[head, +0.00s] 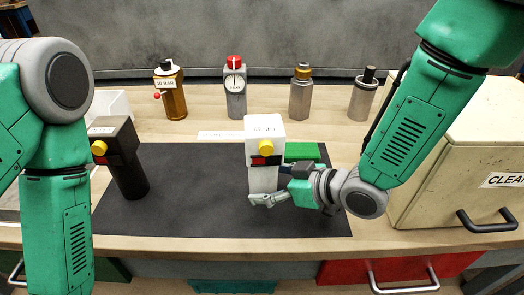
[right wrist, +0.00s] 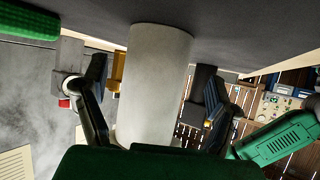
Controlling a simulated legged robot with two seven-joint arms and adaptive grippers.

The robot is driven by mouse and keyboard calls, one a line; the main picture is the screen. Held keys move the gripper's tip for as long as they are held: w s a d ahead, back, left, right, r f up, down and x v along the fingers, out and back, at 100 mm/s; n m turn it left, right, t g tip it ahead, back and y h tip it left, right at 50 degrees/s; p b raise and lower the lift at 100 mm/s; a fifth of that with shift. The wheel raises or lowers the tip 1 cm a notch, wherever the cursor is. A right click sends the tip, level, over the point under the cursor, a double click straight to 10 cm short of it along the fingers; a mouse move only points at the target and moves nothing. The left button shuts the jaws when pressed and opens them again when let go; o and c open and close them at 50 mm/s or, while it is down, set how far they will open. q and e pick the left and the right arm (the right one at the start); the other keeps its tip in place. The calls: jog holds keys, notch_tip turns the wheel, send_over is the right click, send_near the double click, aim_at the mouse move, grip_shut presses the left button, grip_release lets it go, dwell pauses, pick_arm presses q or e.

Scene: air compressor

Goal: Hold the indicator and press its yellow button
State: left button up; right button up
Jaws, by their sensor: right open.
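The white indicator (head: 263,181) stands upright on the black mat, its round yellow button (head: 266,148) near the top of its front, above a small red and dark blue band. My right gripper (head: 273,190) is low at the indicator from the right, one finger passing in front of its lower part. In the right wrist view the indicator's pale cylindrical body (right wrist: 155,85) stands between the two open fingers, with visible gaps on both sides. The far finger is mostly hidden in the head view. My left arm shows at the left edge; its gripper is out of frame.
A green block (head: 302,151) sits behind my right gripper. Several fittings line the back. A cream box (head: 460,165) stands at right. The mat's front middle is clear.

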pick_arm(q)
jog(key=shift+d, duration=0.4)
pick_arm(e)
jog(key=shift+w+a+f, duration=0.15)
jog(key=shift+w+f, duration=0.3)
pick_arm(q)
jog(key=shift+a, duration=0.1)
pick_arm(e)
jog(key=shift+a, duration=0.15)
jog(key=shift+a, duration=0.15)
jog(key=c, duration=0.3)
jog(key=shift+a, duration=0.1)
jog(key=c, duration=0.9)
pick_arm(q)
jog(key=shift+a+f, duration=0.1)
jog(key=shift+a, duration=0.05)
pick_arm(e)
jog(key=shift+o, duration=0.2)
jog(key=shift+d, duration=0.25)
pick_arm(q)
grip_shut()
pick_arm(e)
jog(key=shift+a, duration=0.1)
